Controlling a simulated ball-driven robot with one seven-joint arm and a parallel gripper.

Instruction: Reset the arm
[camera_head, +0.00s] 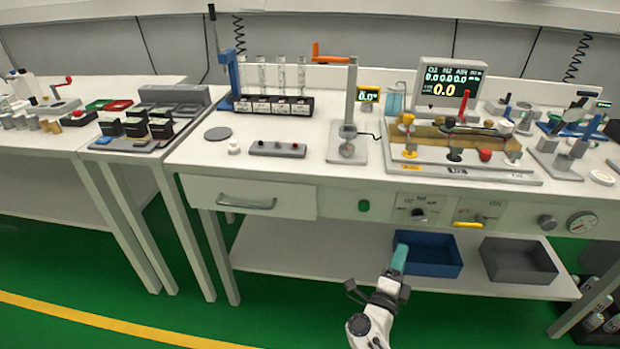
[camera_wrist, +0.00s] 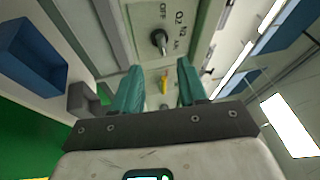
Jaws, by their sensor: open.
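My gripper (camera_head: 399,258) is at the lower middle of the head view, in front of the workbench (camera_head: 300,160) and below its top edge. In the wrist view my gripper (camera_wrist: 156,88) shows two teal fingers spread apart with nothing between them. The bench's front panel with a black selector knob (camera_wrist: 159,38) and a yellow handle (camera_wrist: 164,82) shows beyond the fingers. My arm reaches up from the bottom of the head view.
A blue bin (camera_head: 428,256) and a grey bin (camera_head: 518,262) sit on the lower shelf near my gripper. A drawer (camera_head: 250,198) is shut at left. Vaporizer-like equipment and a lit monitor (camera_head: 450,84) crowd the bench top. Green floor at lower left is clear.

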